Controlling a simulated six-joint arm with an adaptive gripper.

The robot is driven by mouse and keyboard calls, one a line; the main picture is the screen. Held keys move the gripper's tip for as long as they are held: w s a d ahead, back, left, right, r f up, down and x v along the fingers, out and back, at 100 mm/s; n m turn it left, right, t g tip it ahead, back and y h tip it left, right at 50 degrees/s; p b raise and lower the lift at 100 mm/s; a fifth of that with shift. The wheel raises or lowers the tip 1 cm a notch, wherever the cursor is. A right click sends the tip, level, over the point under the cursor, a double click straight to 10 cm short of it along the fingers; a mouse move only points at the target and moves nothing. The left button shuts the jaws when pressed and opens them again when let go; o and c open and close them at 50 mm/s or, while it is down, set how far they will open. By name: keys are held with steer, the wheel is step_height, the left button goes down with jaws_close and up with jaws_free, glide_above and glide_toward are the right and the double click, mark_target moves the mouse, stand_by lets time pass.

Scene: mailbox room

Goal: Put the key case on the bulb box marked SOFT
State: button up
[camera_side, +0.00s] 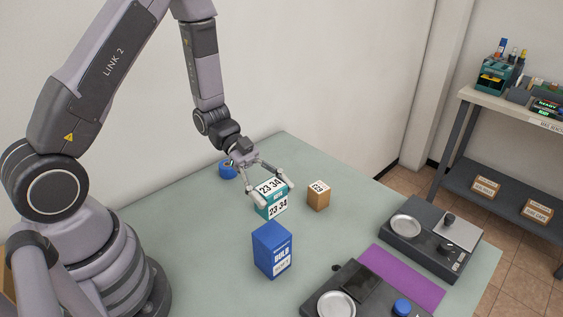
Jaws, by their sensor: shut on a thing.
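A small brown box with a white label (318,196) stands just right of the teal case. A blue round object (228,170) is behind my gripper. Two dark devices with round pans (436,236) (352,290) flank a purple mat (402,279). The table (185,225) is clear left of the bulb box.

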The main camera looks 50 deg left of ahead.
steer(key=shift+f, duration=3.15)
steer(key=shift+f, duration=0.15)
steer(key=o, duration=1.2)
